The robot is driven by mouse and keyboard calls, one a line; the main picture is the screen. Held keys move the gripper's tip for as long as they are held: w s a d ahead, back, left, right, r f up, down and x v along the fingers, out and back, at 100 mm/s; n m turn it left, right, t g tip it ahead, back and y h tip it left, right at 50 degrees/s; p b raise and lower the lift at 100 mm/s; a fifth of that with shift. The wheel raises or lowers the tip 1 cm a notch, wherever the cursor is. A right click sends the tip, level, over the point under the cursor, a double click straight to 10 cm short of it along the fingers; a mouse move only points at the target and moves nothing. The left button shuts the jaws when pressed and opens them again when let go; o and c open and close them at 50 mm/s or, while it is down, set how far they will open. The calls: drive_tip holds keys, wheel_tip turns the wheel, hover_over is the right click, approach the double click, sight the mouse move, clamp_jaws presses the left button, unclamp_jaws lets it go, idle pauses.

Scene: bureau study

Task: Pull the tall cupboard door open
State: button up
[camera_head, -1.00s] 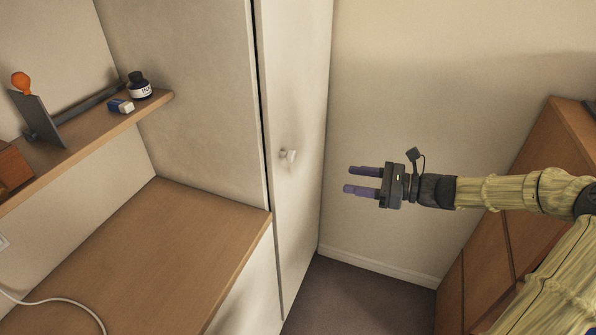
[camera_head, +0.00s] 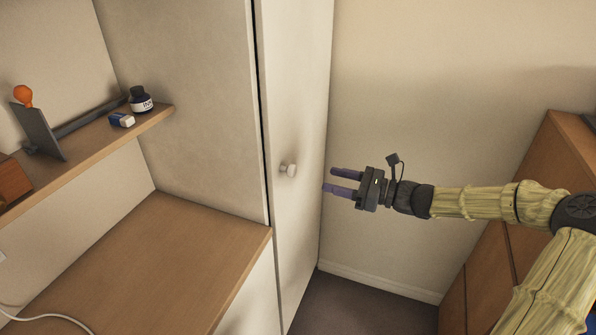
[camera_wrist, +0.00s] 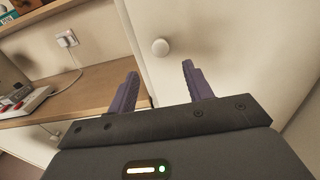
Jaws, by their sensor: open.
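The tall cupboard door (camera_head: 297,120) is a narrow cream panel in the middle of the head view. A dark gap runs along its left edge, and it looks closed or nearly so. Its round pale knob (camera_head: 289,170) sticks out at mid height. My gripper (camera_head: 336,181) is open and empty, to the right of the knob and apart from it, with its fingers pointing left. In the wrist view the knob (camera_wrist: 160,47) shows beyond and between the two open fingertips (camera_wrist: 160,70), on the pale door face (camera_wrist: 225,40).
A wooden desk top (camera_head: 150,260) lies left of the cupboard. A shelf (camera_head: 90,155) above it holds an ink bottle (camera_head: 140,99), an eraser (camera_head: 121,120) and a dark stand. A brown wooden cabinet (camera_head: 480,275) stands at the right. The floor (camera_head: 350,300) between is clear.

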sight(295, 170)
drive_tip(key=x, duration=1)
drive_tip(key=shift+w+a, duration=0.1)
drive_tip(key=shift+a, duration=0.15)
clamp_jaws()
